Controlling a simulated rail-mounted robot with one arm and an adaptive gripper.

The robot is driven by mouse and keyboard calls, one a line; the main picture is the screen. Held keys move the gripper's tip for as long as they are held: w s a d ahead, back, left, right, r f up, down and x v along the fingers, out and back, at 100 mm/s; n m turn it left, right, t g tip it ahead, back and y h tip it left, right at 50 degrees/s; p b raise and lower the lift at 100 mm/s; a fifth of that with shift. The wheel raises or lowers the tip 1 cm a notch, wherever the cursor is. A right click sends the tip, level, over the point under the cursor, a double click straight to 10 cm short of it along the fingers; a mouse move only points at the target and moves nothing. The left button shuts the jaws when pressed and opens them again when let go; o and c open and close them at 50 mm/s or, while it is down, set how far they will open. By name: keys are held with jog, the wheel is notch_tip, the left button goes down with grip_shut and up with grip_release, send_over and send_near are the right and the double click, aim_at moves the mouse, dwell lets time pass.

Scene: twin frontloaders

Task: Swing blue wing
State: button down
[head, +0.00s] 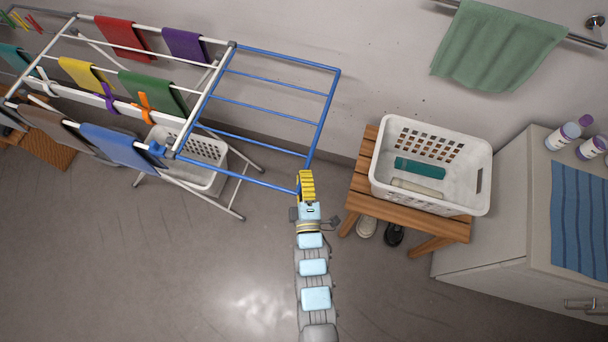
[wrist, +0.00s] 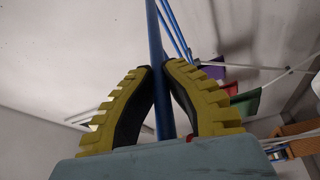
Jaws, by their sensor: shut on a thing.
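The blue wing (head: 322,112) of the drying rack is a frame of blue bars on the rack's right side. In the head view it stands out to the right from the white rack frame (head: 233,46). My gripper (head: 306,180) is at the wing's near right corner. In the wrist view my yellow-ridged fingers (wrist: 160,85) are shut on the blue bar (wrist: 156,40), which runs up between them. The part of the bar below the fingertips is partly hidden by the fingers.
Cloths hang on the rack, among them a blue cloth (head: 120,148). A wooden stool (head: 420,224) with a white basket (head: 480,180) stands right of my gripper. A cabinet (head: 490,245) is at the far right. The floor (head: 150,270) at lower left is clear.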

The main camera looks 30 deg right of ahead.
jog(key=c, duration=1.1)
grip_release()
jog(key=shift+w+r, duration=0.1)
jog(key=shift+w, duration=0.1)
jog(key=shift+o, duration=0.2)
jog(key=shift+s+a, duration=0.1)
jog(key=shift+s, duration=0.1)
jog(key=v, duration=1.1)
jog(key=shift+s, duration=0.35)
jog(key=shift+a, duration=0.15)
